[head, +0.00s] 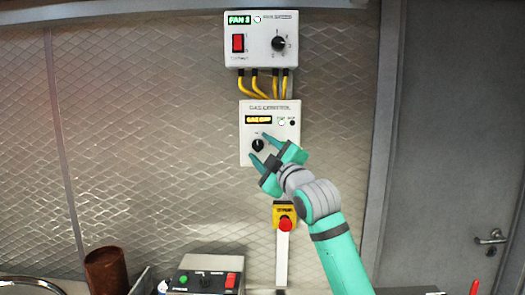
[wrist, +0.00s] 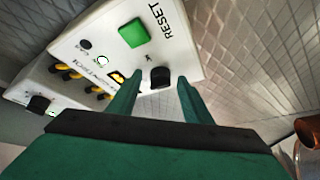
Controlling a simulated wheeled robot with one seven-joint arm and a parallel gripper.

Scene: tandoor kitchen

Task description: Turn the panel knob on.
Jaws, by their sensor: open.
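A white gas control panel (head: 246,111) is on the wall, with a yellow-lit display (head: 258,120) too small to read surely. Its round black knob (head: 258,146) sits at the lower left, and shows in the wrist view (wrist: 160,77). My gripper (head: 259,146) is open, its two teal fingers reaching from the right toward the knob. In the wrist view the knob appears between the fingertips (wrist: 156,84); I cannot tell whether they touch it. A green button (wrist: 132,33) marked RESET is on the same panel; my gripper hides that part in the head view.
A fan panel (head: 258,60) with a red switch (head: 238,43) and its own black knob (head: 279,43) is above, joined by yellow cables (head: 263,83). A red emergency button (head: 285,223) is below, near my arm. A control box (head: 206,275) stands lower left.

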